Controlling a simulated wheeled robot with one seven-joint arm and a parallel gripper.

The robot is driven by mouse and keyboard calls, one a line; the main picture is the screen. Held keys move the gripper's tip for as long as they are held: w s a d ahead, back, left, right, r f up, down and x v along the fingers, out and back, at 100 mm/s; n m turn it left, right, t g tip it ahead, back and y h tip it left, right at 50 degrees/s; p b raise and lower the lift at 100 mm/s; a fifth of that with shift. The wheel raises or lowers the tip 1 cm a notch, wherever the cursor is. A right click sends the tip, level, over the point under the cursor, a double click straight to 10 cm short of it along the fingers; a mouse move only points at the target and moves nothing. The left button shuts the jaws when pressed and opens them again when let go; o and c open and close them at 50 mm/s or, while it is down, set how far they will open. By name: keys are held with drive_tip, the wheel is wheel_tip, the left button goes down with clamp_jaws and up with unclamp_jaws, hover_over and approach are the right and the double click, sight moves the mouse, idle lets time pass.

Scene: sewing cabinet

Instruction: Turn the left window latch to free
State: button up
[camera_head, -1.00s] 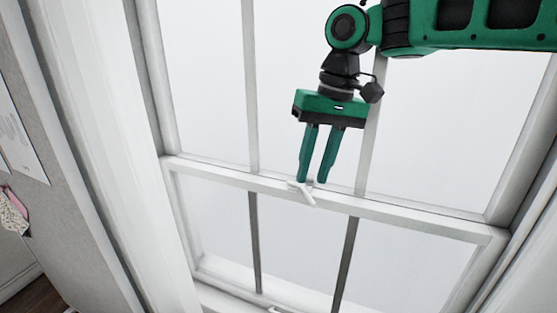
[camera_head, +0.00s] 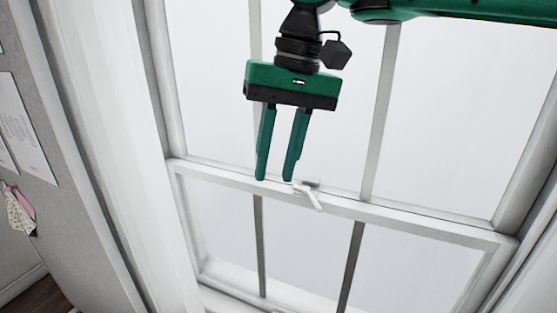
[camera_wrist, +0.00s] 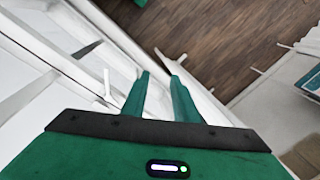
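The window latch (camera_head: 308,193) is a small white lever on the white rail between the upper and lower panes. Its arm points down and to the right in the head view. In the wrist view a slim white lever, which looks like the latch (camera_wrist: 107,84), stands left of the fingers. My gripper (camera_head: 275,179) points down with its two green fingers parallel and a gap between them. Nothing is between them. The fingertips are at the rail, just left of the latch in the head view; I cannot tell whether the right finger touches it. The fingers also show in the wrist view (camera_wrist: 159,76).
The white window rail (camera_head: 420,222) runs across the window, with thin vertical bars crossing the panes. A white side frame and a grey wall with a pinned paper (camera_head: 20,125) stand at the left. Wooden floor (camera_wrist: 215,40) shows below in the wrist view.

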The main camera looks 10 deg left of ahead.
sight(314, 204)
clamp_jaws()
drive_tip(key=shift+w+a+r+t, duration=0.6)
drive_tip(key=shift+w+a+t, duration=1.1)
drive_tip(key=shift+w, duration=1.1)
drive_tip(key=s+d+r+t+h, duration=0.1)
drive_tip(key=s+d+t+h, duration=0.15)
drive_tip(key=d, duration=0.45)
drive_tip(key=shift+m+g, duration=0.3)
drive_tip(key=shift+g, duration=0.15)
drive_tip(key=x, duration=0.4)
drive_tip(key=d+x, duration=0.1)
drive_tip(key=x, duration=0.7)
drive_tip(key=shift+s+d+f, duration=0.15)
drive_tip(key=shift+d+f, duration=0.2)
drive_tip(key=shift+f, duration=0.1)
